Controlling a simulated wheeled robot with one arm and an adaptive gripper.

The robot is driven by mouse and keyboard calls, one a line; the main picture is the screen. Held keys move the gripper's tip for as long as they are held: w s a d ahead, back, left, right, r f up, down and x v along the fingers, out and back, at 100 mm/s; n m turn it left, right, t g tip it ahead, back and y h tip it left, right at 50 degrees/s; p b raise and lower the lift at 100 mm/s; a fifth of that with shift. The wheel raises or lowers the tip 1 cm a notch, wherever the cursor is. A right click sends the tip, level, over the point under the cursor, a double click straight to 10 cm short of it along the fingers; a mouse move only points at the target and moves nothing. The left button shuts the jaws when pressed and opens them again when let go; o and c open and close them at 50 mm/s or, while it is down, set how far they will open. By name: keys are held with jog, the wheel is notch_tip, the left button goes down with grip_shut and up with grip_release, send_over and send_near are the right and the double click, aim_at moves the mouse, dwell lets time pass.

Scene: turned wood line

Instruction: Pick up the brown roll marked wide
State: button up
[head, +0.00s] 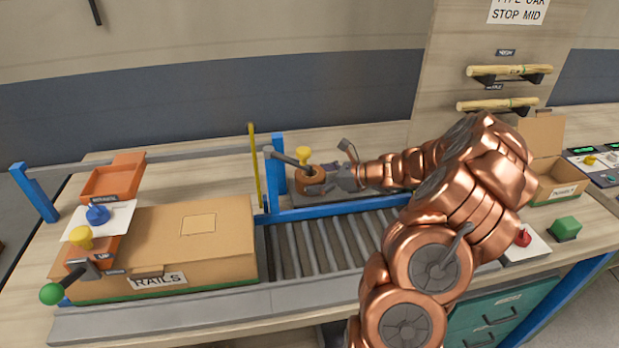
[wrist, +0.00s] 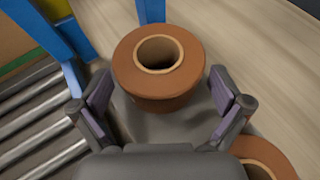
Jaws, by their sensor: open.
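A brown roll (wrist: 128,72) with a pale-rimmed hole stands upright on a grey surface, straight ahead in the wrist view. It also shows in the head view (head: 307,184), partly covered by my gripper. A second brown roll (wrist: 275,153) shows at the lower right of the wrist view, mostly cut off. No "wide" marking is readable on either roll. My gripper (wrist: 160,95) is open, with one finger to the left and one to the right of the nearer end of the first roll. Gaps show between fingers and roll. In the head view my gripper (head: 333,174) reaches in from the right.
A blue post (head: 279,163) stands just behind the roll. A roller conveyor (head: 330,243) runs in front. A cardboard box marked RAILS (head: 215,240) is at left. A yellow knob and dark lever (head: 303,153) show close to the roll. Bare wooden bench lies behind.

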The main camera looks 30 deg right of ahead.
jog(key=shift+x, duration=0.9)
jog(key=c, duration=1)
